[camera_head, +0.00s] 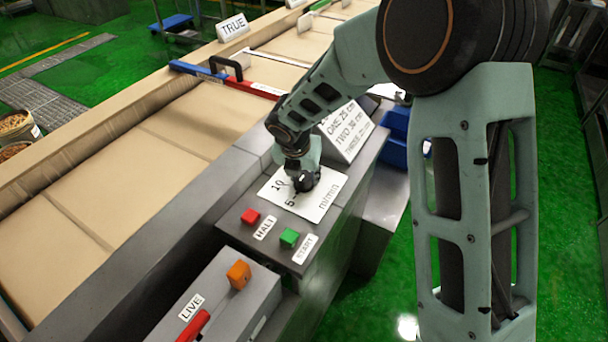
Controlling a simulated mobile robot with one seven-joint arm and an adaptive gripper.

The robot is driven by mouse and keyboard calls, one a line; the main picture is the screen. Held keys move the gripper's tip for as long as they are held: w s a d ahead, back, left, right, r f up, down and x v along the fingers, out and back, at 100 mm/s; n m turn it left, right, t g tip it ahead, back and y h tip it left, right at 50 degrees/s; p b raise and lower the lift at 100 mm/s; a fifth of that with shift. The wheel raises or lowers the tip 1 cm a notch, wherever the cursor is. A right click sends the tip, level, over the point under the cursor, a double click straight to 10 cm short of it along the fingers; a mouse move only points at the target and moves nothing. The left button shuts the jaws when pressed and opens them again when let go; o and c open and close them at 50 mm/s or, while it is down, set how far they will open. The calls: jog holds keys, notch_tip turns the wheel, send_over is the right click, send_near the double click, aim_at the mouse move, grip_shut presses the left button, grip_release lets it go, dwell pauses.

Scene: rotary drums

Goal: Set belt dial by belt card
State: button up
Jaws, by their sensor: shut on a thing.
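The belt dial is a black knob (305,182) on a white scale plate (325,195) marked 5, 10 and m/min, on top of the grey control console. My gripper (303,176) reaches down from above and is shut on the knob. The gripper and arm hide part of the plate and its other marks, and I cannot tell where the dial points. The belt card (346,131) is a tilted white sign just behind the plate. Its readable lines look like "ONE 25 cm" and "TWO 30 cm"; its left part is hidden by my arm.
A red HALT button (251,216) and a green START button (289,237) sit in front of the plate. A nearer box has an orange button (238,274), a LIVE label and a red handle (194,325). The tan belt (160,150) runs along the left. Blue bins (393,152) stand right of the card.

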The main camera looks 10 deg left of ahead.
jog(key=shift+c, duration=1)
